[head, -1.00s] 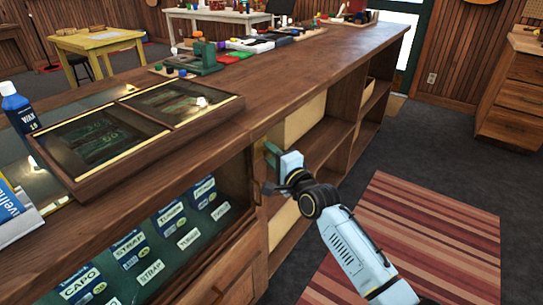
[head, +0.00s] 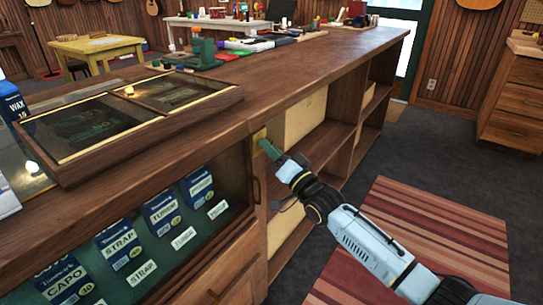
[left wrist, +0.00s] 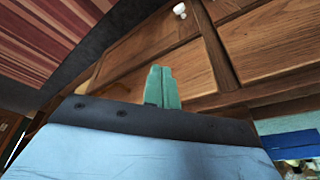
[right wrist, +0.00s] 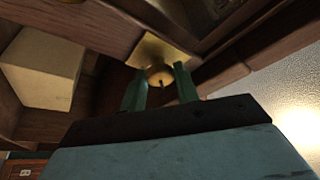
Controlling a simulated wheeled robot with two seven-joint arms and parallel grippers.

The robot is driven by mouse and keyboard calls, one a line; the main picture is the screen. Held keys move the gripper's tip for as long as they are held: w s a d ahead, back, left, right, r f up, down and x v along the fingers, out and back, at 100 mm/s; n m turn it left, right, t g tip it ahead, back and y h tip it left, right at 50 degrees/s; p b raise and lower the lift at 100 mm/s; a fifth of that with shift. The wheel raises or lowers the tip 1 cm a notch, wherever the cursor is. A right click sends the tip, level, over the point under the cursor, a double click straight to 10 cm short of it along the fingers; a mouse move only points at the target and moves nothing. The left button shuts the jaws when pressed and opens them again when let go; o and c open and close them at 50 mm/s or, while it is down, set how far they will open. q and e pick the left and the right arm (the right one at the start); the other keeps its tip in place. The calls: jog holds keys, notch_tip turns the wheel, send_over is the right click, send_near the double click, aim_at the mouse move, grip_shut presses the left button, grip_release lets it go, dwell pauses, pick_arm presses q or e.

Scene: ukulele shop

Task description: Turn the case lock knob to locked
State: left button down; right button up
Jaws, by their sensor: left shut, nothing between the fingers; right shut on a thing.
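The case lock knob (right wrist: 160,75) is a small round brass knob on a square brass plate (right wrist: 167,50), with a dark mark on its face. The plate also shows in the head view (head: 260,134), on the wooden post at the end of the glass-fronted case. My right gripper (right wrist: 160,84) has its green fingers on either side of the knob, shut on it. In the head view the right gripper (head: 270,149) reaches the plate and hides the knob. My left gripper (left wrist: 162,72) is shut and empty in the left wrist view, before a wooden drawer front.
The counter (head: 320,68) runs above the lock, with open shelves holding a pale box (head: 297,128) to its right. A display case (head: 105,130) sits on top. A striped rug (head: 410,225) covers the floor. A white drawer knob (left wrist: 180,10) is near my left gripper.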

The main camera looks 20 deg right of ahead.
pick_arm(q)
jog(key=w+d+r+t+h+b, duration=0.2)
jog(key=w+d+r+t, duration=0.3)
jog(key=w, duration=0.5)
jog(key=shift+w+r+m+t+b, duration=0.3)
jog(key=shift+w+r+t+b, duration=0.15)
jog(key=shift+r+t, duration=1.05)
pick_arm(e)
jog(key=shift+w+d+f+n+g+y, duration=0.1)
jog(key=shift+n+g+y, duration=0.25)
jog(key=shift+n+y, duration=1.1)
jog(key=shift+d+r+n+g+y, duration=0.1)
jog(key=shift+n+g+y, duration=0.25)
jog(key=shift+n, duration=2.2)
jog(key=shift+w+f+n+g+y, duration=0.1)
jog(key=shift+n+g+y, duration=0.2)
jog(key=shift+n+y, duration=1.15)
pick_arm(q)
jog(key=shift+f+h, duration=0.25)
jog(key=shift+h, duration=0.05)
pick_arm(e)
jog(key=shift+n+h, duration=0.55)
jog(key=o, duration=1)
jog(key=shift+c, duration=0.2)
jog(key=shift+s, duration=0.15)
